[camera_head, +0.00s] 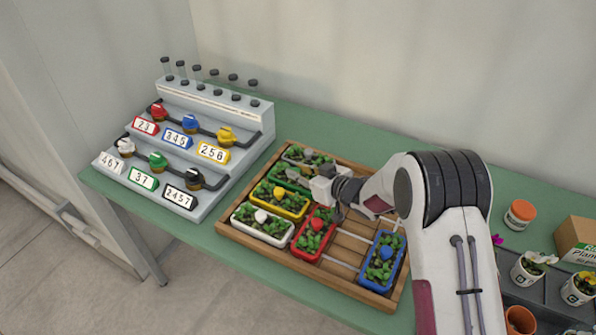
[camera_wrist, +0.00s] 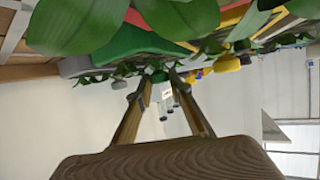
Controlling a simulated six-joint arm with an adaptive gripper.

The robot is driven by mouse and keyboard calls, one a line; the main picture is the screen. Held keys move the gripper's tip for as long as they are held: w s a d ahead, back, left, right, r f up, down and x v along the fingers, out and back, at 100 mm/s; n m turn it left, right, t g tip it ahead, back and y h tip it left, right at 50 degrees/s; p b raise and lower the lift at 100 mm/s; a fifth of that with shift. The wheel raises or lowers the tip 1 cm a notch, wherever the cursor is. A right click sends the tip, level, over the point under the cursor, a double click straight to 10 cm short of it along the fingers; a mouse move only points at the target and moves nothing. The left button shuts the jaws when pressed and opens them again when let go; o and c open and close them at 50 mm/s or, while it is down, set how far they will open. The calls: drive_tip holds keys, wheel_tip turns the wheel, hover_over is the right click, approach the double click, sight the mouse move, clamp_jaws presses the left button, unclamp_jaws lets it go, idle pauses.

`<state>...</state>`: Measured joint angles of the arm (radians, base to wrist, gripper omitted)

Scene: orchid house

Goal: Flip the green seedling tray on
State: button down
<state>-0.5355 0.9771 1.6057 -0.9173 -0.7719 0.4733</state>
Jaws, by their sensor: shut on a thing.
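The green seedling tray (camera_head: 288,184) sits in the wooden rack between the grey and yellow trays, with seedlings in it. My gripper (camera_head: 312,184) is low over its right end and hides part of it. In the wrist view the green tray (camera_wrist: 130,42) is close above the fingers, with large leaves across the top. My fingers (camera_wrist: 158,82) converge there, shut on a small green knob (camera_wrist: 157,75) that is mostly hidden. Whether the knob is turned cannot be seen. On the stepped panel, a green valve handle (camera_head: 157,160) stands above a green-edged tag reading 37.
Close by in the wooden rack (camera_head: 345,278) are the yellow (camera_head: 305,211), white (camera_head: 262,242), red (camera_head: 297,247) and blue (camera_head: 366,273) trays. An orange jar (camera_head: 520,214), potted plants and a cardboard box (camera_head: 578,240) are at right. Bare green table (camera_head: 300,133) shows behind the rack.

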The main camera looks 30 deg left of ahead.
drive_tip(key=d, duration=0.8)
drive_tip(key=shift+d, duration=0.35)
drive_tip(key=c, duration=1.8)
unclamp_jaws()
drive_tip(key=shift+c, duration=0.2)
drive_tip(key=shift+s+d+r, duration=0.15)
drive_tip(key=shift+d+r, duration=0.1)
drive_tip(key=shift+d, duration=0.35)
drive_tip(key=v, duration=0.4)
drive_tip(key=shift+a+r, duration=0.1)
drive_tip(key=shift+r, duration=0.1)
wheel_tip(320, 180, up, 6)
drive_tip(key=shift+r, duration=0.25)
